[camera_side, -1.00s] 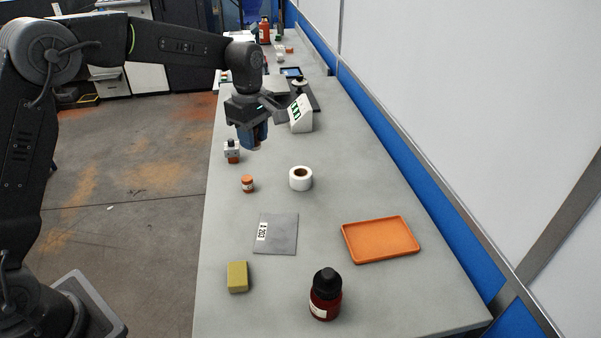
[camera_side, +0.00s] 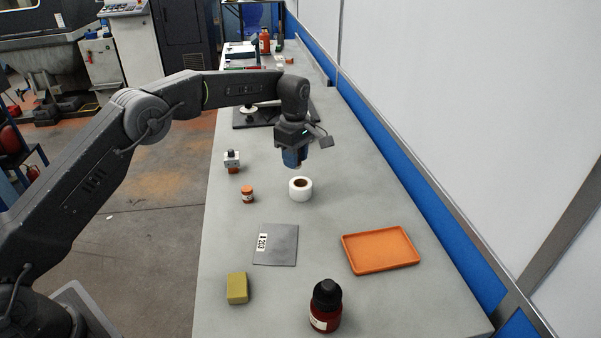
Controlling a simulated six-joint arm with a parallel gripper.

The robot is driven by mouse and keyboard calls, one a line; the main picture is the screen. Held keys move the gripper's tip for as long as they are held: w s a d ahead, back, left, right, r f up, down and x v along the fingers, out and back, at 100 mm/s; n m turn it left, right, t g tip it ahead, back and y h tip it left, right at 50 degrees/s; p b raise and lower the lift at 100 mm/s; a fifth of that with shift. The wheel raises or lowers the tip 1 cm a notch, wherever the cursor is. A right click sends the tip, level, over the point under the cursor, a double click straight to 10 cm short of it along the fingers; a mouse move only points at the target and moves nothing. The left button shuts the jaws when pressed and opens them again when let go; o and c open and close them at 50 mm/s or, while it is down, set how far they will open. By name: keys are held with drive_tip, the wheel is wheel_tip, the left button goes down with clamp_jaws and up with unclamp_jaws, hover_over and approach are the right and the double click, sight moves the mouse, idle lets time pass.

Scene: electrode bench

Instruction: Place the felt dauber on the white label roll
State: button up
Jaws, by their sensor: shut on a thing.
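The white label roll (camera_side: 298,190) stands on the grey bench with its brown core opening facing up. My gripper (camera_side: 295,160) is above the roll, pointing down. Its blue fingers are shut on a small brownish thing, taken as the felt dauber (camera_side: 298,166), of which only the lower tip shows. The fingers hide the rest of it. The dauber looks apart from the roll, with a small gap below it in this view.
A small orange-capped jar (camera_side: 248,194) and a white-topped bottle (camera_side: 232,161) stand left of the roll. Nearer are a grey labelled plate (camera_side: 284,245), a yellow block (camera_side: 237,288), a dark red bottle (camera_side: 325,307) and an orange tray (camera_side: 380,250).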

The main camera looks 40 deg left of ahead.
sight(301, 183)
drive_tip(key=shift+w+d+f, duration=0.25)
drive_tip(key=shift+d+f, duration=0.15)
drive_tip(key=shift+d, duration=0.2)
drive_tip(key=shift+f, duration=2)
drive_tip(key=shift+f, duration=0.1)
drive_tip(key=o, duration=0.9)
